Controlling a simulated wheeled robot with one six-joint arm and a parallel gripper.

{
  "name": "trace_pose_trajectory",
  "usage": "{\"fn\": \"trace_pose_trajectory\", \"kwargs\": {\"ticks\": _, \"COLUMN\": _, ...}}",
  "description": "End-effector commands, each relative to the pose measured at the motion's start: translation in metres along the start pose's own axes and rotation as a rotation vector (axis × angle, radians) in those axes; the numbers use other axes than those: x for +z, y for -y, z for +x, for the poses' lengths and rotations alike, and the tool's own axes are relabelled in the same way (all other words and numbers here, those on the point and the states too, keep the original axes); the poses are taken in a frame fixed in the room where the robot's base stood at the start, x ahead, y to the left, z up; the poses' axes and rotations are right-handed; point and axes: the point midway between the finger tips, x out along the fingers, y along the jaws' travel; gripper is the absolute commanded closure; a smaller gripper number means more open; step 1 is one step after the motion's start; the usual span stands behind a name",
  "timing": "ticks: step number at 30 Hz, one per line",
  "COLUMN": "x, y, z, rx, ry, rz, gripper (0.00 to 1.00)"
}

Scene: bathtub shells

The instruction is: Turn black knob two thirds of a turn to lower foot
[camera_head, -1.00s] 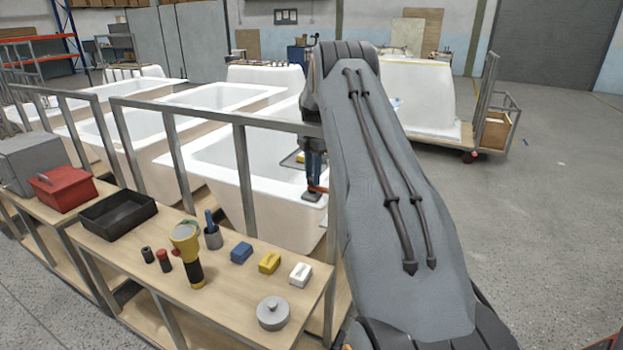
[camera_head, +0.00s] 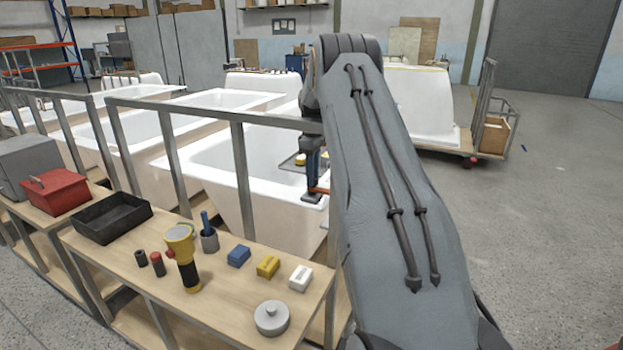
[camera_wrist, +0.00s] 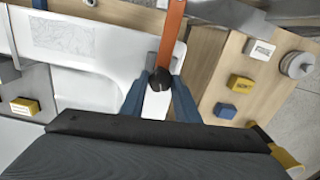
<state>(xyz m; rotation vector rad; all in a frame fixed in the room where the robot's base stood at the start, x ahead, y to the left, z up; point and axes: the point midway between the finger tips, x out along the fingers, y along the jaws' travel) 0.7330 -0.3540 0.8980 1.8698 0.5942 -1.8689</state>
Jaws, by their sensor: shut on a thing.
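The black knob (camera_wrist: 160,79) shows in the wrist view at the near end of an orange bar (camera_wrist: 171,38). My gripper (camera_wrist: 160,88) has its two blue fingers on either side of the knob and is shut on it. In the head view my gripper (camera_head: 312,165) points down at the rim of a white bathtub shell (camera_head: 215,165). The orange bar also shows there (camera_head: 319,190), beside a dark flat foot (camera_head: 311,198) at the tub rim. The knob is hidden in the head view. I cannot tell the gap under the foot.
A grey metal rail (camera_head: 215,113) runs between bench and tubs. Open floor lies at the right.

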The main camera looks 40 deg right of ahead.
Motion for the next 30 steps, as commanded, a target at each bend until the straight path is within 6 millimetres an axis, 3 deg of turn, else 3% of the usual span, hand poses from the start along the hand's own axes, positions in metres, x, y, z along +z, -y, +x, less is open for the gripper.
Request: {"fn": "trace_pose_trajectory", "kwargs": {"ticks": 30, "x": 0.0028, "y": 0.0018, "z": 0.0018, "rx": -0.002, "ry": 0.009, "rz": 0.967, "gripper": 0.94}}
